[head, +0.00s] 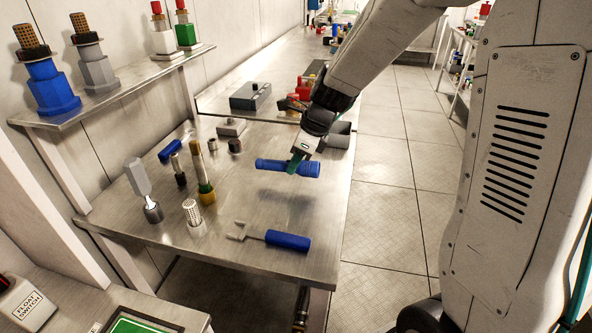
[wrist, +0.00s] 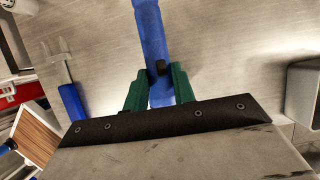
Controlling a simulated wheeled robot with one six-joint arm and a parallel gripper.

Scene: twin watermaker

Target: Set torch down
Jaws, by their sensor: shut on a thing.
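The torch (head: 273,165) is a blue cylinder held level in my gripper (head: 295,160), which is shut on it near its right end. A shadow on the metal bench (head: 270,235) below shows the torch is a little above the surface, not resting on it. In the wrist view the torch (wrist: 152,40) runs up between the green fingers of my gripper (wrist: 158,88). A small dark knob shows on the torch between the fingers.
A grey box (head: 340,134) sits behind the gripper. Bare bench lies between torch and scraper.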

